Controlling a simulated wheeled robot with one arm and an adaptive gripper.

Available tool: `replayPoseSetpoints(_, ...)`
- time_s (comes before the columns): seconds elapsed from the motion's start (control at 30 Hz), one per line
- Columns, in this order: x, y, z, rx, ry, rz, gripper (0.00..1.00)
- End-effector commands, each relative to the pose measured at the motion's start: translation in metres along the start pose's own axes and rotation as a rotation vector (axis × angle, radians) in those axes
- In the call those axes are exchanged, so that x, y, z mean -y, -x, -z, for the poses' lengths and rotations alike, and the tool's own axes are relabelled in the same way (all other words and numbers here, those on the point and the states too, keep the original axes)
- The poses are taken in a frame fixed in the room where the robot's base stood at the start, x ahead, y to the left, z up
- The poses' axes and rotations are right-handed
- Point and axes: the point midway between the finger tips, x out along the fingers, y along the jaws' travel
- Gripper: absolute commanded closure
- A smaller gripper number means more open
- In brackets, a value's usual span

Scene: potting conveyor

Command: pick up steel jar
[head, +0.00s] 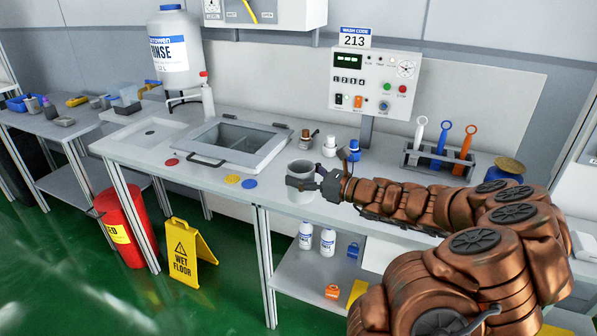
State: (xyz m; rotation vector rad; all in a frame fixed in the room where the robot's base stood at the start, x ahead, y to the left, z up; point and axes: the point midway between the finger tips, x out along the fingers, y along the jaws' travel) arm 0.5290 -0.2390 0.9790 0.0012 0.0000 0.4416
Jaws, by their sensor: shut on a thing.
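The steel jar (301,171) is a grey, open-topped cylinder on the white counter, near its front edge and right of the sink. My gripper (303,184) reaches in from the right and is shut on the jar's side, below the rim. The jar looks upright. Its base is close to the counter, and I cannot tell whether it touches. Part of the jar's right side and front is hidden by my gripper's fingers.
Left of the jar is a sink (272,147) with a raised-edge frame. Small bottles (329,146) stand behind it. A rack (411,158) with colored tools stands right. A control panel (372,82) is behind. Blue and yellow discs (232,180) lie left. A wet-floor sign (181,249) stands below.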

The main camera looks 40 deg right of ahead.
Motion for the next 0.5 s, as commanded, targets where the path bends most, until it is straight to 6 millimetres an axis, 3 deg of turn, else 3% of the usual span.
replayPoseSetpoints(0.5, -0.012, 0.013, -0.003, 0.000, 0.002, 0.002, 0.74)
